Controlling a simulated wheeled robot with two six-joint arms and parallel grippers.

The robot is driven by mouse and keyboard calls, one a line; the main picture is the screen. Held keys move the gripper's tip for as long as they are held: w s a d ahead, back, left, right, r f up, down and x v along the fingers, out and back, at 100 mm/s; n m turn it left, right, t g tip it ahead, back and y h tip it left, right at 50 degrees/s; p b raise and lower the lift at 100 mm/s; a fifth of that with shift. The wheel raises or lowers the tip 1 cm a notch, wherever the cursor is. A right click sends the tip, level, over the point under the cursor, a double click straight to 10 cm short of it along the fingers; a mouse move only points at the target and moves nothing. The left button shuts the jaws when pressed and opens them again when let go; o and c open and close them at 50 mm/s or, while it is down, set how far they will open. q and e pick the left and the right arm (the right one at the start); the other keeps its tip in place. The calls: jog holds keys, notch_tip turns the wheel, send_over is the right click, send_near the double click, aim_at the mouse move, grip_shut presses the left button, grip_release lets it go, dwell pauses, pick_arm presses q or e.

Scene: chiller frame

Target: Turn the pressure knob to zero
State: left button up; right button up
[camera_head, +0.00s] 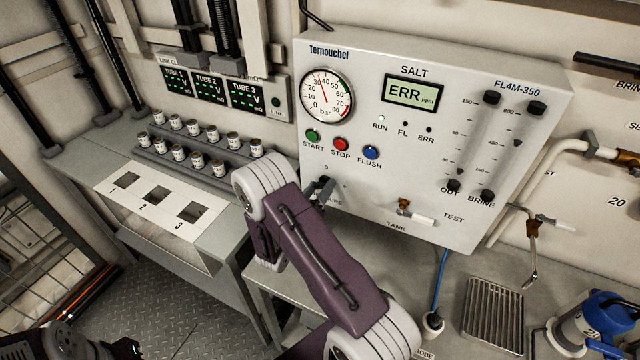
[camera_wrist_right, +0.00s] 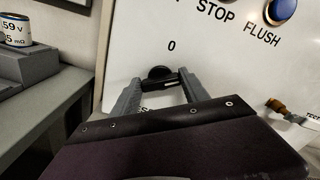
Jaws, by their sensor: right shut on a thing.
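The pressure knob (camera_wrist_right: 160,72) is black and sits on the white panel below a printed "0" in the right wrist view. My right gripper (camera_wrist_right: 165,84) is shut on it, one grey finger on each side. In the head view my right gripper (camera_head: 322,188) is at the panel's lower left, and my arm covers part of the "PRESSURE" label. The knob is mostly hidden there, and its pointing direction is unclear. The round bar gauge (camera_head: 326,95) has a red needle pointing up, slightly left, around the 30 to 40 marks. My left gripper is not in view.
Green START (camera_head: 312,135), red STOP (camera_head: 340,145) and blue FLUSH (camera_head: 371,152) buttons sit just above the gripper. A small tap (camera_head: 404,205) stands to its right. The display (camera_head: 414,92) reads ERR. Several vials stand on a rack (camera_head: 180,150) at left.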

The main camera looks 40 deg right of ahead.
jog(key=n+p, duration=0.2)
jog(key=n, duration=0.3)
jog(key=shift+w+r+n+p, duration=0.1)
jog(key=shift+r+n+p, duration=0.05)
jog(key=shift+n+p, duration=0.2)
jog(key=n+p, duration=0.1)
jog(key=n, duration=0.2)
jog(key=shift+f+n+p, duration=0.25)
jog(key=shift+n+p, duration=0.4)
jog(key=shift+n, duration=0.7)
jog(key=o, duration=1.4)
jog(key=shift+a, duration=0.1)
